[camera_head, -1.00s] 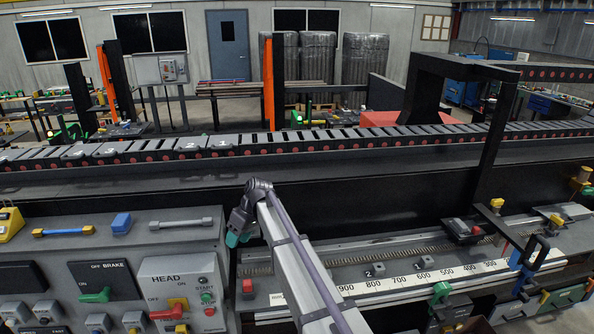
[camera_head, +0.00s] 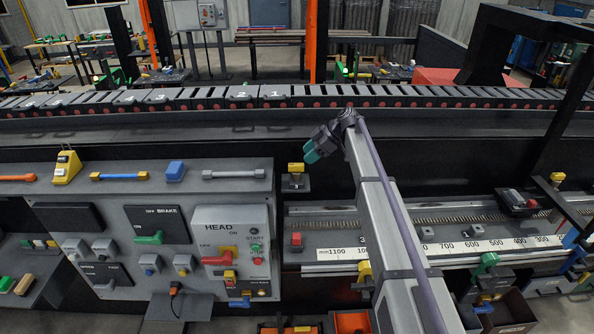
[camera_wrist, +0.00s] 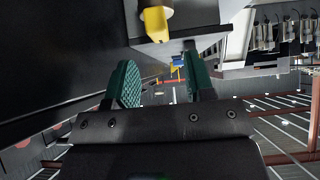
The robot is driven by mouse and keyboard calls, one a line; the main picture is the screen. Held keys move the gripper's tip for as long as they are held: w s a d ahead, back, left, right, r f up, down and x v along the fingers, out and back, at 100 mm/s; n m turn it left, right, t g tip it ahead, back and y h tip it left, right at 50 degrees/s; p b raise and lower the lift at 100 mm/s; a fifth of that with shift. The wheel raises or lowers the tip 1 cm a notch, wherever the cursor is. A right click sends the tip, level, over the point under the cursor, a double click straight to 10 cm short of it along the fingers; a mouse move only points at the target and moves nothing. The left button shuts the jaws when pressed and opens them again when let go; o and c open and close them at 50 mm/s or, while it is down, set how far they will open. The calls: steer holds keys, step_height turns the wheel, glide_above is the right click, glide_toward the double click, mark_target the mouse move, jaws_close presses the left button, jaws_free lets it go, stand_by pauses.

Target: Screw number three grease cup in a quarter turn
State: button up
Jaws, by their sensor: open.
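A yellow-capped fitting (camera_head: 295,172), which looks like a grease cup, stands on a small dark bracket at the right edge of the control panel. A similar yellow-topped fitting (camera_head: 557,178) stands farther right. My gripper (camera_head: 312,156), with green finger pads, is just above and right of the first fitting, apart from it. In the wrist view my gripper (camera_wrist: 160,84) is open with nothing between the pads. A yellow part (camera_wrist: 156,24) under a dark cylinder shows beyond the fingers at the top; I cannot tell which fitting it is.
The grey control panel (camera_head: 130,215) with switches and levers is at left. A white scale strip (camera_head: 500,243) lies at right. Dark wall fills the space behind my gripper.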

mark_target(296, 164)
steer(key=b+x, duration=0.3)
steer(key=x, duration=0.4)
steer(key=shift+d, duration=0.1)
steer(key=shift+r, duration=0.1)
steer(key=shift+c, duration=0.3)
steer(key=c, duration=0.5)
